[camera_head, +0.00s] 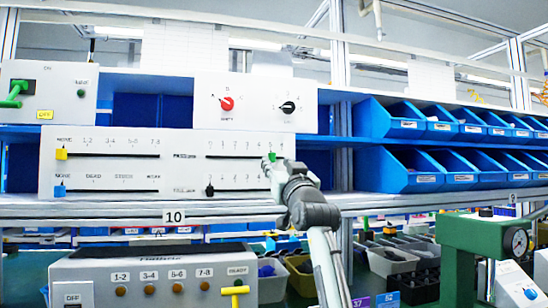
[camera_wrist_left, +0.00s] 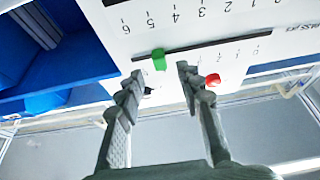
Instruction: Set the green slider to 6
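The green slider (camera_head: 272,156) sits on the upper right slot of the white slider panel (camera_head: 105,145), near the high end, roughly around 5; the exact reading is hard to tell. In the left wrist view the panel is upside down, and the green slider (camera_wrist_left: 158,58) lies between the fingertips of my left gripper (camera_wrist_left: 160,72). The fingers are apart, with a gap on each side of the slider; contact does not show. In the head view my left gripper (camera_head: 277,168) reaches the panel's right part and partly covers that end. My right gripper is not in view.
A black slider (camera_head: 210,190) is on the slot below; yellow (camera_head: 61,154) and blue (camera_head: 59,190) sliders are at left. Above is a panel with red (camera_head: 227,104) and black (camera_head: 288,107) rotary knobs. Blue bins (camera_head: 400,170) stand right of the panel.

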